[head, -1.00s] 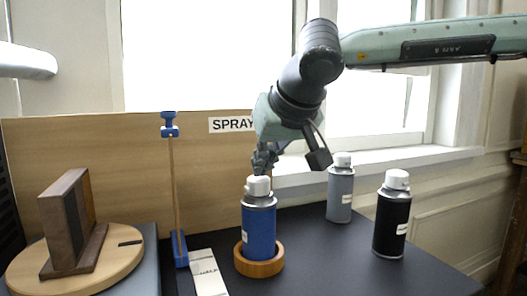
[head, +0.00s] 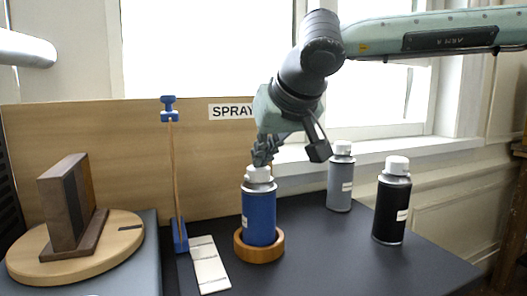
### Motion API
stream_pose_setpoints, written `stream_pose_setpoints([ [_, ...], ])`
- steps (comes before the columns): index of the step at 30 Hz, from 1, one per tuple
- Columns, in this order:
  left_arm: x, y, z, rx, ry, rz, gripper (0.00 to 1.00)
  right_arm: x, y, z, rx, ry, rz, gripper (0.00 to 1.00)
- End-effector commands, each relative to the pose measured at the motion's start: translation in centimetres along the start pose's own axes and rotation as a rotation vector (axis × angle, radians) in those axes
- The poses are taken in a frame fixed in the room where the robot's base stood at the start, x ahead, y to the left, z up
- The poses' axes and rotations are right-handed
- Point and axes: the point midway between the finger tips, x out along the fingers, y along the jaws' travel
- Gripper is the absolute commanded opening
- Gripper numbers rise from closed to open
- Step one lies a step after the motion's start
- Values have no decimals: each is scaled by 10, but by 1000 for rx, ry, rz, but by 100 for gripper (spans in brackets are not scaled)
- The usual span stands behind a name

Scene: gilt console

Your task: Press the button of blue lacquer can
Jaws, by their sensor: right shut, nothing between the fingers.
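The blue lacquer can (head: 259,217) stands upright in a round wooden ring holder (head: 259,252) on the dark table. Its white top with the button (head: 258,174) faces up. My right gripper (head: 264,158) is shut and empty, pointing down right over the white top. Its fingertips are at or just above the cap; I cannot tell whether they touch. The fingers hide part of the cap's upper side. My left gripper is not in view.
A grey can (head: 340,180) and a black can (head: 392,205) stand to the right. A white card (head: 209,265) and a blue-based stand (head: 180,236) are to the left, beside a round wooden board (head: 75,262) bearing dark panels. A wooden back panel (head: 100,140) stands behind.

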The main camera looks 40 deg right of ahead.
Motion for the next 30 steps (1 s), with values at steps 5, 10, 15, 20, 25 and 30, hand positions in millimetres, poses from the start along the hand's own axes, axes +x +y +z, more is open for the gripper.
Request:
stream_pose_setpoints([
  [5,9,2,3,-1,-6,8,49,-1,1,7,0,-29,5,0],
  [10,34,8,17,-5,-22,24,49,-20,0,-8,2,-18,5,0],
  [15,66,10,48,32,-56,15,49,-34,0,-18,3,-6,5,0],
  [20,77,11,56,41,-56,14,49,-62,0,-22,6,7,4,0],
  [25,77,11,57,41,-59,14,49,-101,-1,-24,5,7,4,0],
  [30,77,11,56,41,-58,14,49,-126,0,-24,5,5,5,0],
])
